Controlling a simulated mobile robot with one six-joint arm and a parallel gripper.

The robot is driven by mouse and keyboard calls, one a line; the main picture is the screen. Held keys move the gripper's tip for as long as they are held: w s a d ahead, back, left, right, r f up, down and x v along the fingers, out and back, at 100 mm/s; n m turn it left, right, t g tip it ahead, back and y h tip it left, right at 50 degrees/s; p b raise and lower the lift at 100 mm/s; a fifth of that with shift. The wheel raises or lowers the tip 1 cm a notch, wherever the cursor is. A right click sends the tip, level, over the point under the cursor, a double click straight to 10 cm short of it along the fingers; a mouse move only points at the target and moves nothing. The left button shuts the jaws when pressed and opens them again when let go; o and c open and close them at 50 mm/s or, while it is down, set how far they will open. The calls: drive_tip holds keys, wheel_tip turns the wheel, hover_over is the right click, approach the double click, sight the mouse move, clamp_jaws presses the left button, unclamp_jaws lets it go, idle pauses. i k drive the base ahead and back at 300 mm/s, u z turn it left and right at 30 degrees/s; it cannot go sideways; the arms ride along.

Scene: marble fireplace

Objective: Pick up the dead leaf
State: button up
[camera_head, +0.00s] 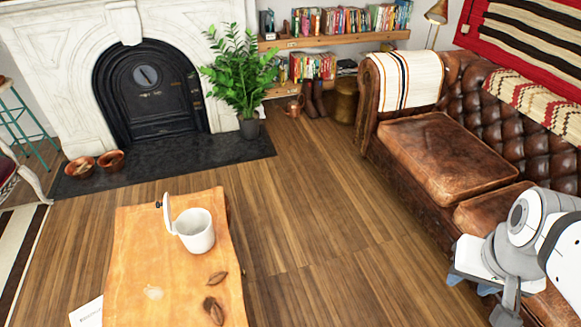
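Two brown, dry, curled leaf-like things lie on the orange-brown wooden table. One dead leaf (218,277) is small and lies near the right edge. The other dead leaf (214,310) is larger and darker, a little nearer to me. I cannot tell which one the task means. My gripper (469,285) is at the lower right, in front of the sofa and well to the right of the table. Its two bluish fingertips are small but look apart, with nothing seen between them. Part of it is hidden by my arm.
A white paper (87,312) shows at the table's lower left. A brown leather sofa (435,155) fills the right. The wooden floor (305,220) between table and sofa is clear.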

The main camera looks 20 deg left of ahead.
sight(216, 277)
drive_tip(key=i, duration=2.3)
drive_tip(key=u, duration=3.4)
drive_tip(key=i, duration=1)
drive_tip(key=z, duration=0.1)
